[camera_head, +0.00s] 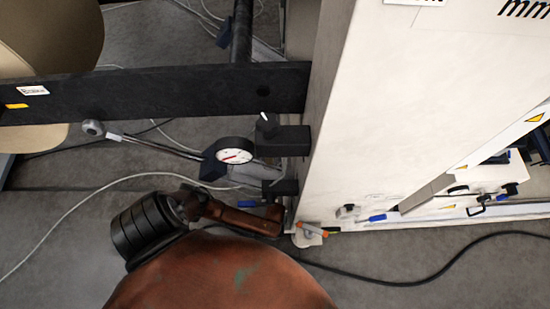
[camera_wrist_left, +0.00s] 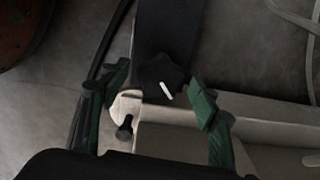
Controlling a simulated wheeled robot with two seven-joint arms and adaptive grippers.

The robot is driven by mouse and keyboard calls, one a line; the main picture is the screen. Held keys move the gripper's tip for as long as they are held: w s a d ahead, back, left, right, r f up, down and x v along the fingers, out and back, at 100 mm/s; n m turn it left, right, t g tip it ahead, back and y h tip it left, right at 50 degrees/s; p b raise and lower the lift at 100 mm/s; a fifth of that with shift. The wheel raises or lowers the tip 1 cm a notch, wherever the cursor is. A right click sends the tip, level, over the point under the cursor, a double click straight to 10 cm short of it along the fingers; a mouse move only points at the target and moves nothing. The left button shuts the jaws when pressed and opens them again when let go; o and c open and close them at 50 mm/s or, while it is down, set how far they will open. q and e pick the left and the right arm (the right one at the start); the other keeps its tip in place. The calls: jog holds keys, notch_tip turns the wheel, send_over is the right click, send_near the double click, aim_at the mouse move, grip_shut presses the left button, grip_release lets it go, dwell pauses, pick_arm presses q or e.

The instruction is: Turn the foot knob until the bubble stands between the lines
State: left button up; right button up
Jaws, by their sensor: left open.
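In the left wrist view a dark lobed knob (camera_wrist_left: 158,74) with a white mark shows on a dark bar. The green fingertips of my left gripper (camera_wrist_left: 161,84) stand apart on either side of it in the picture. The gripper is open, with gaps to the knob on both sides; its height above the knob is unclear. In the head view a black knob (camera_head: 267,126) with a white mark sits on a black block by the white machine panel; I cannot tell if it is the same knob. I can make out no bubble or lines. My right gripper is not in view.
A round dial gauge (camera_head: 235,152) is beside the black block. A black beam (camera_head: 170,92) crosses at left. A large white panel (camera_head: 400,100) fills the right. A rusty-red rounded body (camera_head: 220,275) fills the bottom. Cables (camera_head: 420,280) lie on the grey floor.

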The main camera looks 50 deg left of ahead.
pick_arm(q)
notch_tip(320, 180, up, 12)
jog(key=shift+f, duration=0.2)
dwell(0.7)
